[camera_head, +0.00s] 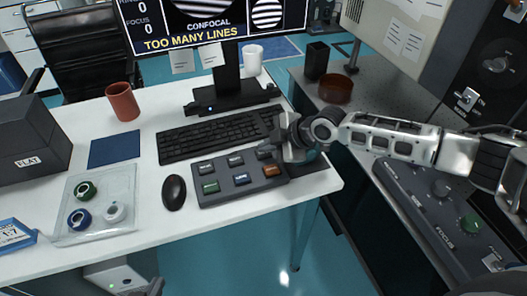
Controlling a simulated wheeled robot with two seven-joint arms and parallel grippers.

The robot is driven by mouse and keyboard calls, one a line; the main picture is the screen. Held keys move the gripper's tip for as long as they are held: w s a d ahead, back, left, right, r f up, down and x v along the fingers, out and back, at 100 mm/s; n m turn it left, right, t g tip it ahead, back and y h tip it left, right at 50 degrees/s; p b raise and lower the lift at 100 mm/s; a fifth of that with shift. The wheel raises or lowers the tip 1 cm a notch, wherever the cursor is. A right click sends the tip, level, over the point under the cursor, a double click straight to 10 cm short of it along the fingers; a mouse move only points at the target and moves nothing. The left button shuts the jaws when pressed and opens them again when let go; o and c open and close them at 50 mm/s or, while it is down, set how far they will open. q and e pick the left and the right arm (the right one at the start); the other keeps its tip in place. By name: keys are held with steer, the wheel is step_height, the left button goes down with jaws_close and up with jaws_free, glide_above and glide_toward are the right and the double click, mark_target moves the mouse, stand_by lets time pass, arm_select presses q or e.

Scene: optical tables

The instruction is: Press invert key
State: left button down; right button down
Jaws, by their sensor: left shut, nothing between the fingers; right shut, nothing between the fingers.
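The dark keypad (225,196) lies on the white desk in front of the keyboard. It has two rows of keys: a front row with a green key (210,187), a blue key (241,180) and an orange key (271,171), and a grey row behind. The labels are too small to read, so I cannot tell which is the invert key. My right gripper (284,152) is shut and empty at the keypad's back right corner, by the rear right grey key; contact is unclear. A pale part with a green light (118,278) at the lower left may be my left gripper; no fingertips are clear.
A mouse (174,192) lies left of the keypad, with a clear tray (122,208) of rings beyond. The keyboard (215,136) and the monitor (215,25), reading "TOO MANY LINES", stand behind. A red mug (123,102) is at the back left. A grey console (425,200) is at the right.

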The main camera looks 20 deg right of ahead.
mark_target(269, 154)
steer(key=shift+s+d+f, duration=0.15)
steer(key=shift+s+f, duration=0.05)
steer(key=shift+f, duration=0.3)
steer(key=shift+d+r+p, duration=0.2)
steer(key=shift+r+p, duration=0.25)
steer(key=shift+r, duration=0.2)
steer(key=shift+w+r, duration=0.1)
steer(key=shift+r, duration=0.2)
steer(key=shift+a, duration=0.1)
steer(key=shift+r+p, duration=0.5)
steer(key=shift+r, duration=0.05)
step_height(269, 154, up, 4)
steer(key=p, duration=0.3)
steer(key=shift+r, duration=0.15)
